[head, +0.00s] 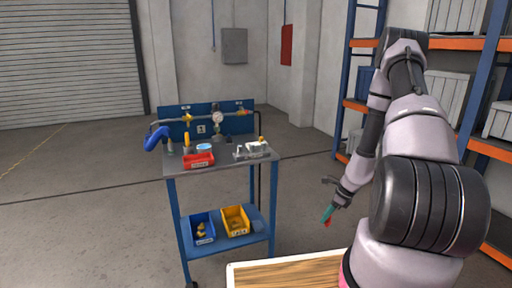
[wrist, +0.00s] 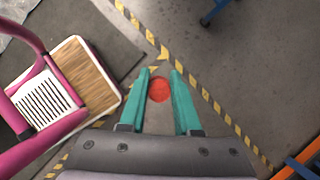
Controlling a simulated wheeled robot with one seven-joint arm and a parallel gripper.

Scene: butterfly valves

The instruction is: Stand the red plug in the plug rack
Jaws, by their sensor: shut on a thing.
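My gripper (head: 328,214) has teal fingers and hangs low, to the right of the blue cart. It is shut on the red plug (head: 327,223), which shows just below the fingertips. In the wrist view the plug (wrist: 160,90) is a round red shape between the two teal fingers of my gripper (wrist: 160,76); its far side is hidden. A grey block with small upright parts (head: 252,151) stands at the right of the cart's top; it may be the plug rack, but it is too small to tell. My gripper is well apart from it.
The blue cart (head: 222,168) carries a red bin (head: 198,160), a blue-handled tool (head: 156,138) and a pipe with a gauge (head: 217,118). Blue (head: 202,230) and yellow (head: 235,220) bins sit on its lower shelf. A wooden-topped surface (head: 285,274) is at front. Shelving (head: 460,43) stands right.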

